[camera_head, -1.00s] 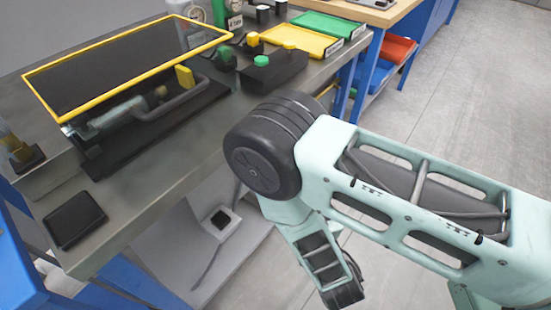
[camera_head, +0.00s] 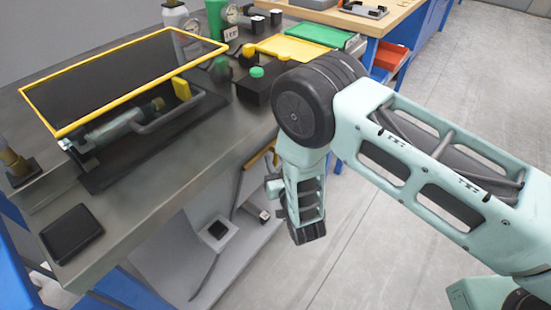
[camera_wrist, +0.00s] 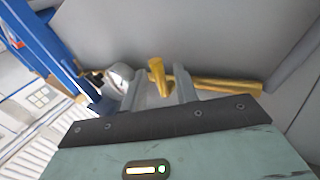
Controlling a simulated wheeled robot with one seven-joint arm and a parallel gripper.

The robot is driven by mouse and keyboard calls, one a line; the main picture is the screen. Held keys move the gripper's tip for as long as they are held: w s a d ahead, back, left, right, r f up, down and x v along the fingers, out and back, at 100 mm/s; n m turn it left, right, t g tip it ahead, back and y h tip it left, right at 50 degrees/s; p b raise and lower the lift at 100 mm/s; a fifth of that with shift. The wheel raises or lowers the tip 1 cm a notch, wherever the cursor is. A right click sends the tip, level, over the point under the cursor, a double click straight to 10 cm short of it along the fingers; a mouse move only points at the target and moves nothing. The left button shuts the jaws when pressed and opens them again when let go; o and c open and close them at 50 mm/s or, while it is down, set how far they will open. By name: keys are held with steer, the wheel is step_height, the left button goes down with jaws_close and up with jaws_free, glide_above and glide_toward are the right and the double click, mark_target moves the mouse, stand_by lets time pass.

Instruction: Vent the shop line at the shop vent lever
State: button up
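In the wrist view, a yellow lever-like handle (camera_wrist: 157,72) shows between the two grey fingers of my gripper (camera_wrist: 159,76). The fingers are apart, with a gap visible on each side of the handle, so the gripper looks open. How deep the handle lies between them is unclear. A yellow pipe (camera_wrist: 225,86) runs right from behind the right finger, and a round white-faced gauge (camera_wrist: 118,77) is left of the left finger. In the head view, a yellow-brown bar (camera_head: 259,154) shows under the bench edge, left of my arm; the fingers cannot be made out there.
The grey bench (camera_head: 165,195) carries a yellow-framed dark panel (camera_head: 125,80), a black box with a green knob (camera_head: 257,72) and a flat black pad (camera_head: 71,233). A blue post (camera_wrist: 45,40) stands left in the wrist view. The floor (camera_head: 400,230) right of the bench is clear.

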steer(key=shift+w+a, duration=0.2)
steer(key=shift+w, duration=0.45)
jaws_close()
steer(key=shift+w+d+f+n+b, duration=0.1)
steer(key=shift+f+n+b, duration=0.25)
steer(key=shift+b, duration=0.4)
steer(key=shift+r+n+t, duration=0.25)
steer(key=shift+t, duration=0.05)
jaws_free()
steer(key=shift+r, duration=0.1)
